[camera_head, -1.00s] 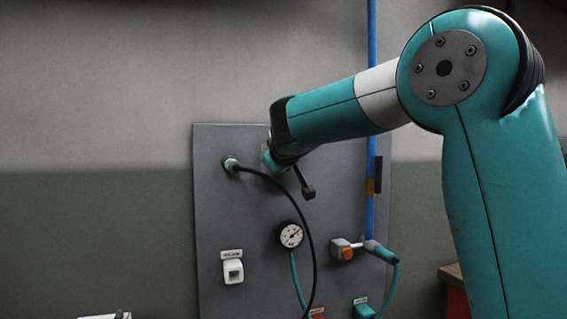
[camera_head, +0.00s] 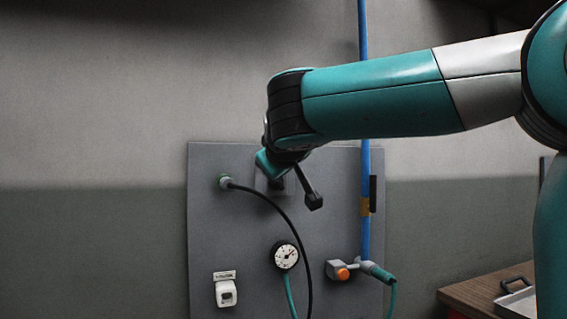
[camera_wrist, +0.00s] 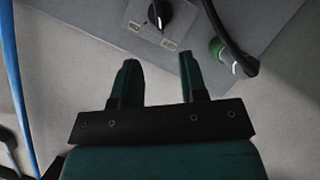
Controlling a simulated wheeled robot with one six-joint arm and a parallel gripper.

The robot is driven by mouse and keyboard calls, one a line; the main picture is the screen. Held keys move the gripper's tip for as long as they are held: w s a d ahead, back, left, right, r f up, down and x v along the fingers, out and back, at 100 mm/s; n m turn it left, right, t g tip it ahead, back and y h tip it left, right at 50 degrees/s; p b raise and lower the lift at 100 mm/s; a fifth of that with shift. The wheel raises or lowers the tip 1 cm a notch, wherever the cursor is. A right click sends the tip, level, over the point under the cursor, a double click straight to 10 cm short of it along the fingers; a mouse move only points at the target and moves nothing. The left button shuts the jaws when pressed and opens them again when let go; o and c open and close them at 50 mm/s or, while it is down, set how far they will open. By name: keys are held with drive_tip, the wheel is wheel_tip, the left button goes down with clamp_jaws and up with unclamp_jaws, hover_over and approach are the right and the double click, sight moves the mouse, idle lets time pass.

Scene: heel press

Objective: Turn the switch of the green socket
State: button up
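The green socket (camera_head: 224,182) is on the upper left of the grey panel, with a black cable plugged in. It also shows at the upper right in the wrist view (camera_wrist: 216,48). Beside it in the wrist view is a black round switch knob (camera_wrist: 158,14) with a white mark and two small labels. In the head view the knob is mostly hidden behind my wrist. My gripper (camera_wrist: 158,60) is open and empty, its two fingers apart and pointing toward the panel below the knob. Bare wall shows between the fingers. In the head view my gripper (camera_head: 268,168) is by the panel's top.
The grey panel (camera_head: 330,225) also carries a round gauge (camera_head: 286,255), a white socket (camera_head: 226,293) and an orange-ended valve (camera_head: 340,271). The black cable (camera_head: 296,228) hangs below my wrist. A blue pipe (camera_head: 365,120) runs vertically. A wooden table (camera_head: 470,295) stands lower right.

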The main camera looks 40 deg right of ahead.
drive_tip(key=v, duration=0.6)
drive_tip(key=shift+f, duration=0.1)
idle(0.3)
drive_tip(key=s+a+f+n+g+y+p, duration=0.1)
drive_tip(key=s+a+f+n+g+y, duration=0.2)
drive_tip(key=a+f, duration=0.45)
drive_tip(key=s+a+f+n+g+y+p, duration=0.15)
drive_tip(key=a+f+y, duration=0.3)
drive_tip(key=f, duration=0.55)
drive_tip(key=s+a+f+g+y, duration=0.2)
drive_tip(key=s+f+g, duration=0.2)
drive_tip(key=s, duration=0.4)
drive_tip(key=s+a+f+g+y+p, duration=0.1)
drive_tip(key=s+a+f+g+y, duration=0.1)
drive_tip(key=s, duration=0.7)
wheel_tip(320, 180, down, 3)
drive_tip(key=shift+a+r+n+g, duration=0.15)
drive_tip(key=shift+a+n+g, duration=0.4)
drive_tip(key=shift+g, duration=0.4)
